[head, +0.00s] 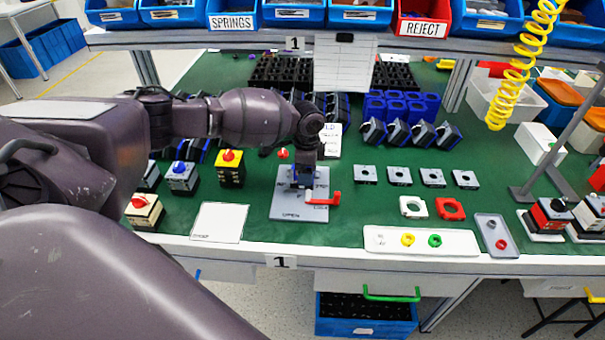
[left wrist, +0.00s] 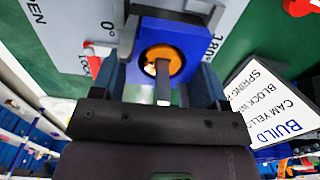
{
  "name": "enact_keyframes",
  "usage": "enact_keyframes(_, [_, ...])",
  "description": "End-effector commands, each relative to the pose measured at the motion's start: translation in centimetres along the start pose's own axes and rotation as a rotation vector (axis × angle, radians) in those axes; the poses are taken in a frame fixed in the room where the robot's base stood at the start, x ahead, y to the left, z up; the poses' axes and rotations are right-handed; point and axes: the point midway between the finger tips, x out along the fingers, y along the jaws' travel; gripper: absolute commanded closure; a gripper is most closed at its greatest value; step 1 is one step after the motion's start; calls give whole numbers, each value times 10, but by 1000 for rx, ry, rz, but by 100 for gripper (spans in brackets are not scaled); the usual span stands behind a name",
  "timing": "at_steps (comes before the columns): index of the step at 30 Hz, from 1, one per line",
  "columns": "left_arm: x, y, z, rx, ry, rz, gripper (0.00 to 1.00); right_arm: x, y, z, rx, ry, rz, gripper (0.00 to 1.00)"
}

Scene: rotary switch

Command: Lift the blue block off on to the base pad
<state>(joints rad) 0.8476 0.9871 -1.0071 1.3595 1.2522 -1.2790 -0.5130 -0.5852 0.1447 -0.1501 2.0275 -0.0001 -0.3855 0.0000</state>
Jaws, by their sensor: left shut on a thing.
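The blue block (left wrist: 189,44), with an orange round part and a metal shaft in its middle, sits between the fingers of my left gripper (left wrist: 160,82) in the left wrist view. In the head view my left gripper (head: 303,180) points down over a grey fixture plate (head: 290,208) marked OPEN, with a red lever (head: 324,199) at its right. The gripper is shut on the block and mostly hides it there. I cannot tell whether the block still touches the plate. A white square pad (head: 219,222) lies bare left of the plate; its small print is unreadable. My right gripper is out of view.
Several finished switches stand at the left, such as one with a yellow block (head: 231,170). Grey plates lie at the right. A white tray (head: 420,241) holds coloured rings. A paper card (head: 331,140) stands behind the fixture. A yellow coiled hose (head: 520,70) hangs at right.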

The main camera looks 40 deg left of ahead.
Motion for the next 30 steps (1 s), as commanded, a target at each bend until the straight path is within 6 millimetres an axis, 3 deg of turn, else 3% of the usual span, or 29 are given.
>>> enact_keyframes(3, [0,0,0,0,0,0,61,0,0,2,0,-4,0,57])
enact_keyframes(14, [-12,0,0,1,1,-2,61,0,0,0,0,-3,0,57])
enact_keyframes(20, [-50,-1,0,0,4,-5,61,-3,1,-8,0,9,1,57])
enact_keyframes(30, [-137,-1,0,1,3,-5,61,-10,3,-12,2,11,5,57])
